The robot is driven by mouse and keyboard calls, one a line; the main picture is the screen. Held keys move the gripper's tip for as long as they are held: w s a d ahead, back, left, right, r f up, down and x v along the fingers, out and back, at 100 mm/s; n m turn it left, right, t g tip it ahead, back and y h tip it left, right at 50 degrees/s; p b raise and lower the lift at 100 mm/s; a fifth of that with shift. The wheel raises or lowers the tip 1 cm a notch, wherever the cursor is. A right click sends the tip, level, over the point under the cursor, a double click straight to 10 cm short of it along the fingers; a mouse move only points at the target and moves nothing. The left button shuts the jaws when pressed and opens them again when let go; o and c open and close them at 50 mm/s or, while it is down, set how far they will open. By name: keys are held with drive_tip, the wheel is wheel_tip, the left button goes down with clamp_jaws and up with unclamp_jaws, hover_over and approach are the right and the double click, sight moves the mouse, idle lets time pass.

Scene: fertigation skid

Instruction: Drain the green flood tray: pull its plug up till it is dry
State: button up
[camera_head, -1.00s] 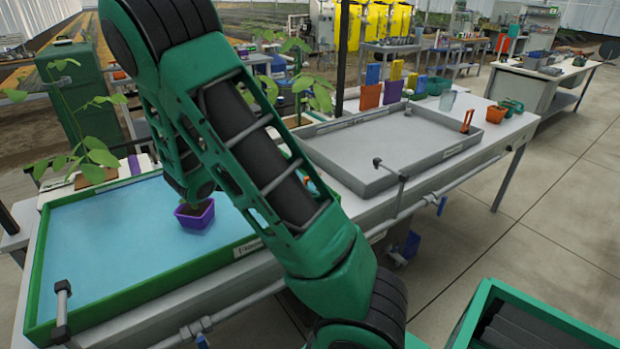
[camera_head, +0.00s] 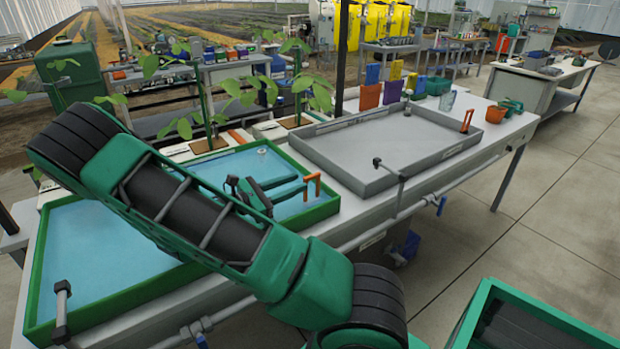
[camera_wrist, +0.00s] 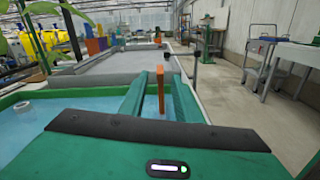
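The green flood tray (camera_head: 48,290) stands at the left of the bench with blue water in it; my arm crosses in front of its middle. An orange upright handle (camera_head: 313,179), apparently the plug's, stands at the tray's right end. My gripper (camera_head: 302,183) is low over the water at that end, its fingers pointing right toward the handle. In the wrist view the handle (camera_wrist: 160,88) rises between the two open green fingers (camera_wrist: 158,80), with a gap visible on each side. The plug's lower part is not clear to see. A pale ring (camera_wrist: 23,107) lies in the water.
A grey tray (camera_head: 375,185) adjoins on the right, with its own orange handle (camera_head: 467,121). Potted plants (camera_head: 208,143) stand behind the green tray. Coloured boxes (camera_head: 392,92) stand behind the grey tray. A valve handle (camera_head: 62,300) is at the front left.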

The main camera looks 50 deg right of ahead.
sight(307, 178)
drive_tip(key=x, duration=0.7)
drive_tip(key=shift+c, duration=0.2)
